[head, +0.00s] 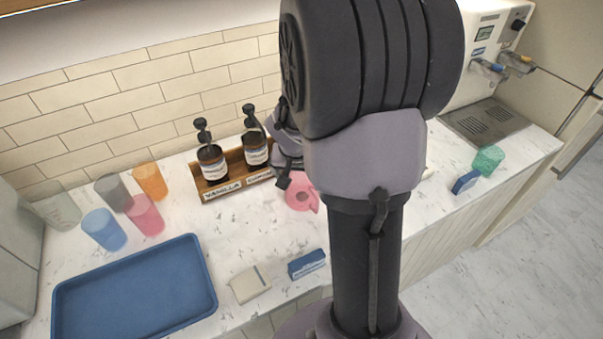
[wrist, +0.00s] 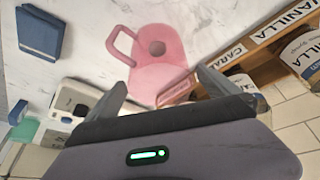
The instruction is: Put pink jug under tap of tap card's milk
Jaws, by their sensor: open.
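The pink jug (head: 300,195) stands on the marble counter just right of the wooden syrup rack, partly hidden by my arm. In the wrist view the pink jug (wrist: 158,55) lies ahead of my gripper (wrist: 162,90), its handle to the upper left. The fingers are open, one to each side of the jug's near part; I cannot tell whether they touch it.
The syrup rack (head: 228,185) holds two pump bottles close to my gripper. A green jug (head: 487,160) and a blue block (head: 466,182) stand before the drip tray (head: 487,122). Several coloured cups and a blue tray (head: 135,290) are at left. My arm hides the middle counter.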

